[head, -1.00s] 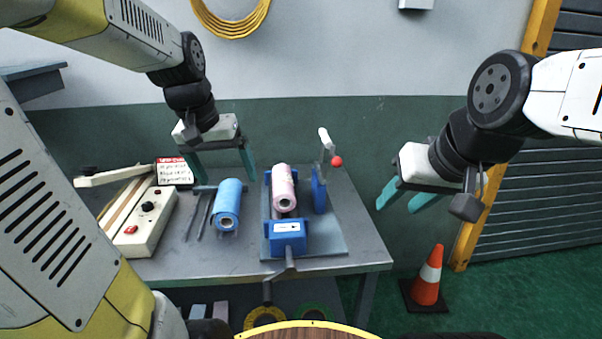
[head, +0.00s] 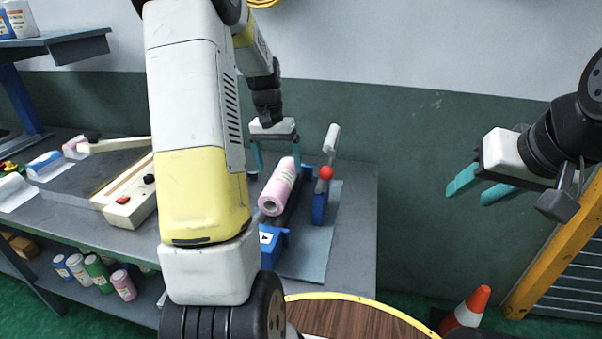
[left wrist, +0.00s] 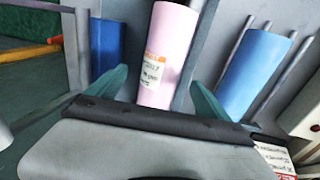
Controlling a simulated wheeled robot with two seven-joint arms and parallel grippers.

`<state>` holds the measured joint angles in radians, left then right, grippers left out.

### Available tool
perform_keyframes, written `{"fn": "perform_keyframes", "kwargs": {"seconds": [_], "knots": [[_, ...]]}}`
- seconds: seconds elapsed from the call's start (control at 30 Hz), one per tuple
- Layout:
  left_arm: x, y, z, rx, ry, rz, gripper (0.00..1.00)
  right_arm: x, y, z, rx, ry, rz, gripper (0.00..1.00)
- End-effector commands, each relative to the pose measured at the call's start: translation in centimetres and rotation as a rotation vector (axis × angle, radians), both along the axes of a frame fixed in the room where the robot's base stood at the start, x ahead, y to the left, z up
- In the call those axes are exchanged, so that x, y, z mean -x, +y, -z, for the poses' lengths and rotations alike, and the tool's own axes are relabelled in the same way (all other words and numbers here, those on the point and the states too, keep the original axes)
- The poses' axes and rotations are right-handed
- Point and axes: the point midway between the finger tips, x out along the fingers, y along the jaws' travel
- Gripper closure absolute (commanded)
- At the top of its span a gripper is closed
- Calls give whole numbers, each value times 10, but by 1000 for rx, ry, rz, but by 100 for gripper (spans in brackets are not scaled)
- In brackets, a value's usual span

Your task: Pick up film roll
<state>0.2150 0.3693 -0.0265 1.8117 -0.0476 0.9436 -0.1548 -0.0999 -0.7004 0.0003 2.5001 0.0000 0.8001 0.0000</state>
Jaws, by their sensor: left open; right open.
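A pink film roll (head: 280,187) sits on the blue film stand (head: 272,243) on the table; it also shows in the left wrist view (left wrist: 168,50). A blue film roll (left wrist: 255,70) is beside it in the left wrist view and hidden behind my left arm in the head view. My left gripper (head: 278,166) is open at the far end of the pink roll. In the left wrist view its fingers (left wrist: 157,78) are on either side of the pink roll; I cannot tell if they touch it. My right gripper (head: 484,190) is open and empty, right of the table.
The stand's crank with a red knob (head: 326,172) rises just right of the pink roll. An orange cone (head: 467,308) is on the floor at right.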

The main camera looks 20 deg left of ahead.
Motion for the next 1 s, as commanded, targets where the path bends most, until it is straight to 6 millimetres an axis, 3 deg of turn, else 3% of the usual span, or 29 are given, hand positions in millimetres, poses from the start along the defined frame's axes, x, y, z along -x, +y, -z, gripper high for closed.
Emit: {"fn": "perform_keyframes", "kwargs": {"seconds": [0.4, 0.7, 1.0], "knots": [[0, -3, 55, 0, 1, 0, 10, 0, 0, 0, 0, 0, 0, 57], [0, -3, 58, 0, 0, 0, 12, 0, 0, 0, 0, 0, 0, 57], [0, -3, 58, 0, -1, 0, 70, 0, 0, 0, 0, 0, 0, 57]]}}
